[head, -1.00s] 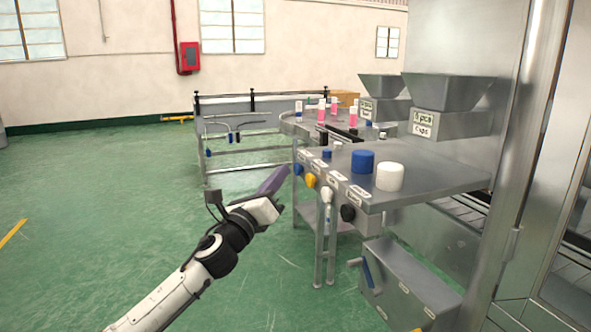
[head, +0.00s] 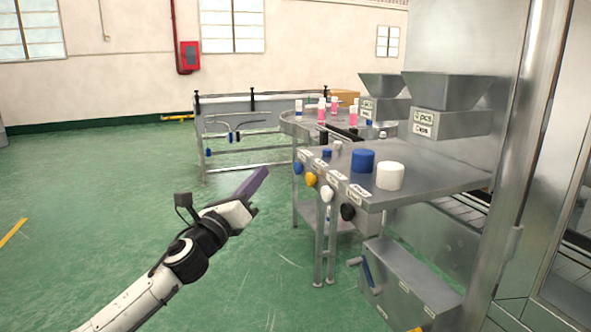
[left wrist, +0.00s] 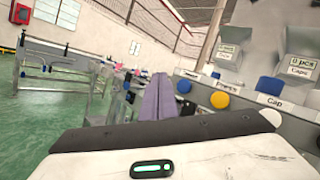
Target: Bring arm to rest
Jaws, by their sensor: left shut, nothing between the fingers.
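My left arm comes in from the lower left in the head view. Its left gripper (head: 262,176) points up and to the right, with its purple-grey fingers shut together and nothing held. It is over open floor, left of the metal machine table and apart from it. In the left wrist view the shut fingers (left wrist: 165,92) point away toward the machine's front panel. My right gripper is not in view.
The machine table (head: 440,186) carries a blue cap (head: 362,161) and a white cap (head: 390,177). Coloured knobs, including a yellow one (head: 311,180), stick out from its front edge. Pink bottles (head: 335,106) stand on the table behind. The green floor (head: 90,200) at left is clear.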

